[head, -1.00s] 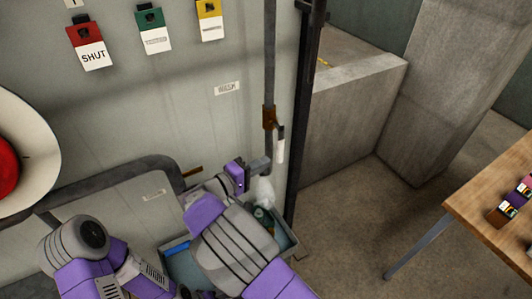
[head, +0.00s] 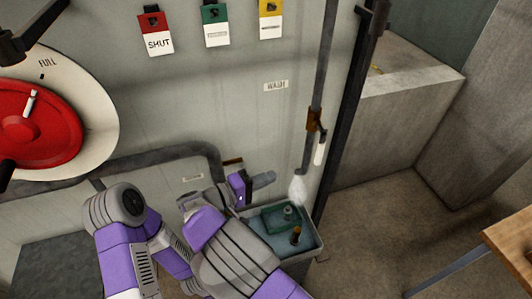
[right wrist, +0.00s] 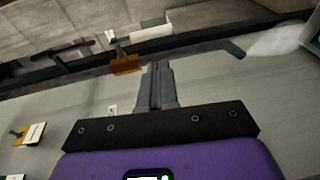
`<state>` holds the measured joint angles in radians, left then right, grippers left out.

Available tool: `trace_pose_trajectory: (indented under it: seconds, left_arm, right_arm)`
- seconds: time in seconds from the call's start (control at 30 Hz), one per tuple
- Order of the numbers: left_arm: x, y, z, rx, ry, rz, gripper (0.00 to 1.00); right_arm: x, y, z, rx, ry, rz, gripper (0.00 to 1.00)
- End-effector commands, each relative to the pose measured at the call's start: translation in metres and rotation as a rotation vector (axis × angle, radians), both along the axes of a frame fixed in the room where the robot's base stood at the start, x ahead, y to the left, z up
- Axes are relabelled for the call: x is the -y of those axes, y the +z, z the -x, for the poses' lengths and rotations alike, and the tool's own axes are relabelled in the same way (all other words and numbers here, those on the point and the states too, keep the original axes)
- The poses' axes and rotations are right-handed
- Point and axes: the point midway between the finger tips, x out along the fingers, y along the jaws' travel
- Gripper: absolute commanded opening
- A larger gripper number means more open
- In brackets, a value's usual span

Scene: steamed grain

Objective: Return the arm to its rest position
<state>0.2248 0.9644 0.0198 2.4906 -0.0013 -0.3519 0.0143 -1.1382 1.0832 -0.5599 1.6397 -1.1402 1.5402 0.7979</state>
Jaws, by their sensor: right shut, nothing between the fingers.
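My right arm, purple and grey, comes up from the bottom of the head view. Its right gripper (head: 263,180) has its fingers together and empty, pointing right, in front of the grey wall panel (head: 200,110). It appears left of the lower end of a vertical pipe (head: 318,85) with white steam under it. In the right wrist view the closed fingers (right wrist: 157,85) point up the picture, with nothing visible between them. My left gripper is not in view.
A grey basin (head: 318,240) with a green container (head: 275,220) stands beside my forearm. A red dial (head: 40,130) marked FULL is at the left. Red, green and yellow tags hang above. A wooden table (head: 515,240) stands at the right, with bare floor between.

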Motion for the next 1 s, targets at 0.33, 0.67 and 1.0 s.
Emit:
trace_pose_trajectory:
  seconds: [0.33,0.67,1.0]
  left_arm:
    - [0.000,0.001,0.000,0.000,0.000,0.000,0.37]
    - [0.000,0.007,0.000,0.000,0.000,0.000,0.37]
    - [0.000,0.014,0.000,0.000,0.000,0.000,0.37]
  right_arm:
    - [0.027,-0.044,-0.001,-0.150,-0.033,-0.072,0.00]
    - [0.100,-0.249,0.092,-0.763,-0.203,-0.694,0.00]
    - [0.061,-0.329,0.199,-0.723,-0.386,-1.572,0.00]
